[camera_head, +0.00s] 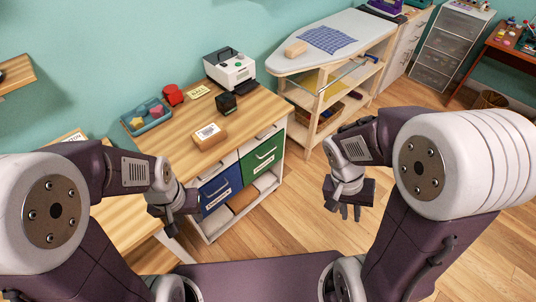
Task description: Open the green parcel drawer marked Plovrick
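The green drawer (262,160) is in the front of the wood-topped cabinet, to the right of a blue drawer (220,188). It looks shut, with a pale bar handle across its front. Its lettering is too small to read. My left gripper (188,208) is low in front of the cabinet, near the left side of the blue drawer; its fingers cannot be made out. My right gripper (345,211) hangs over the floor, to the right of the cabinet and apart from the green drawer. Its fingers point down and look parted, with nothing between them.
An ironing table (290,62) stands behind right. Floor right of the cabinet is clear.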

